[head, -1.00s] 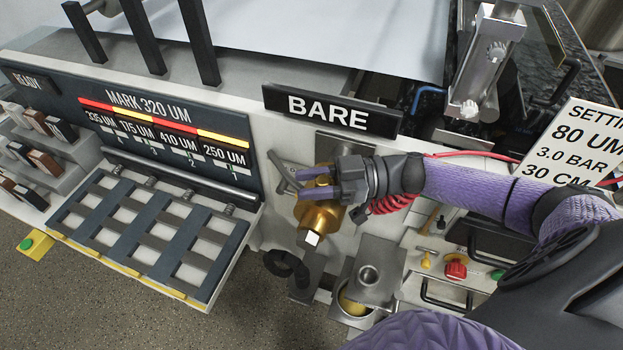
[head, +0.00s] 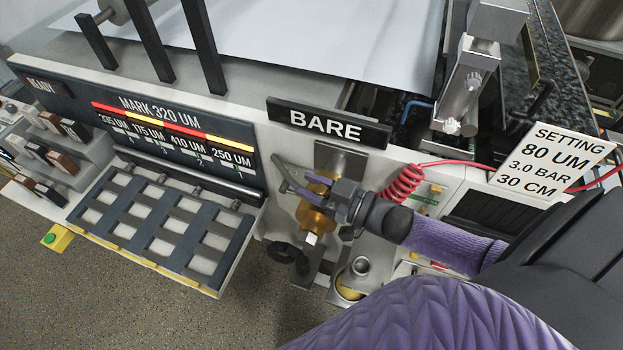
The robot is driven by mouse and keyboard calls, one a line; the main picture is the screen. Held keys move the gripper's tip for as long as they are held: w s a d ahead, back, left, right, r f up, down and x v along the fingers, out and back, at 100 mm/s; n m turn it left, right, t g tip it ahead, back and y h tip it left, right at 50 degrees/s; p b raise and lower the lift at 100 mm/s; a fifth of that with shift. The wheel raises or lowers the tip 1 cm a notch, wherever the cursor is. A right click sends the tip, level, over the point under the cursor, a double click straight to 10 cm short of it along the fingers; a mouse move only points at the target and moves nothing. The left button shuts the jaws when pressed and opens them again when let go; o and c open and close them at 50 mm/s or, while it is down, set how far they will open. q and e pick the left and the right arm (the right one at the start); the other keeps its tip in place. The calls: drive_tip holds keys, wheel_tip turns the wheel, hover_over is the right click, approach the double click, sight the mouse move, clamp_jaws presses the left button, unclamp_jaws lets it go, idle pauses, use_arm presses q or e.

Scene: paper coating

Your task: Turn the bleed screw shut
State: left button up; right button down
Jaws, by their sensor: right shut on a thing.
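A brass fitting (head: 312,219) with a pale square end stands on the front of the machine, below the BARE sign. My right gripper (head: 298,184) reaches in from the right at the top of this fitting. Its fingers point left and are shut on a small part there, which I take to be the bleed screw. The fingers cover most of that part, so its own shape and how far it is turned cannot be made out. My left gripper is not in view.
The BARE sign (head: 328,123) hangs just above my gripper. A slotted rack (head: 150,221) juts out at the left. A coiled red hose (head: 401,184) is close to my wrist. A setting card (head: 553,160) stands at the right.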

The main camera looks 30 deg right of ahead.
drive_tip(key=shift+t+h, duration=0.3)
drive_tip(key=shift+h, duration=0.1)
drive_tip(key=shift+c, duration=1.8)
unclamp_jaws()
drive_tip(key=v, duration=1)
drive_tip(key=shift+b, duration=0.45)
drive_tip(key=shift+d, duration=0.1)
